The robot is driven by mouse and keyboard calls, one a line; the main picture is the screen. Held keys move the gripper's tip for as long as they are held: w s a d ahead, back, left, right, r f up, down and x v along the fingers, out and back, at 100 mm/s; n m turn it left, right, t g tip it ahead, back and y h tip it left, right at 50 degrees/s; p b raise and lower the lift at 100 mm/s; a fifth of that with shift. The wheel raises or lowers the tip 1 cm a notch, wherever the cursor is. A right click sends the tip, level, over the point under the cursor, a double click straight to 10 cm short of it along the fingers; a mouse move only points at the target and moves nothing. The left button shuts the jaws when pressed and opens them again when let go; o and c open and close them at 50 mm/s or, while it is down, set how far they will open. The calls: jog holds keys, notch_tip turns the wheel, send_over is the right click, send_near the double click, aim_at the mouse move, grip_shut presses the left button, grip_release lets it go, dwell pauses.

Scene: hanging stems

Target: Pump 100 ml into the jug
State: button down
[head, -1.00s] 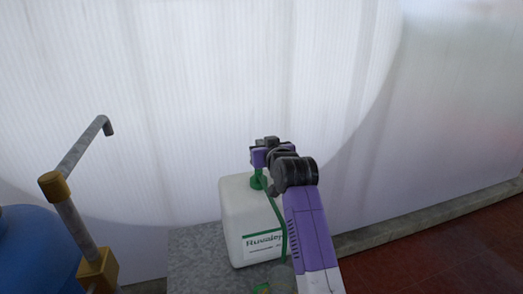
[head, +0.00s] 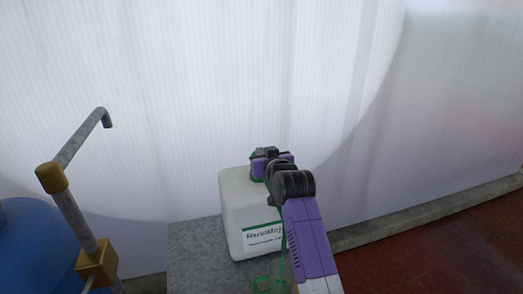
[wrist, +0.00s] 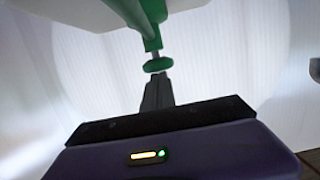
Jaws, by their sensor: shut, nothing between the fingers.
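A white canister (head: 240,210) with a green-striped label stands on a grey slab in the head view. Its green pump (head: 257,179) is mostly hidden behind my gripper (head: 262,160), which is low over the canister top. In the wrist view, my gripper (wrist: 157,92) has its narrow fingers together and empty. The green pump part (wrist: 157,65) shows at their tips; I cannot tell for sure whether they touch. A clear jug with green on it (head: 268,284) stands in front of the canister, partly cut off by the frame and my arm. Its level cannot be read.
A grey pipe with brass fittings (head: 97,262) rises at the left, before a blue barrel (head: 38,245). The grey slab (head: 195,255) has bare room left of the canister. A translucent wall (head: 150,130) stands behind; red floor (head: 440,250) lies at the right.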

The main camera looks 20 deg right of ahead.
jog(key=shift+f, duration=0.55)
jog(key=r+p, duration=0.2)
jog(key=r, duration=0.2)
jog(key=shift+s+r+p, duration=0.25)
jog(key=shift+r+p, duration=0.05)
jog(key=shift+p, duration=0.1)
jog(key=b+v, duration=0.2)
jog(key=v, duration=0.7)
jog(key=shift+s+r, duration=0.2)
jog(key=shift+s, duration=0.05)
dwell(0.4)
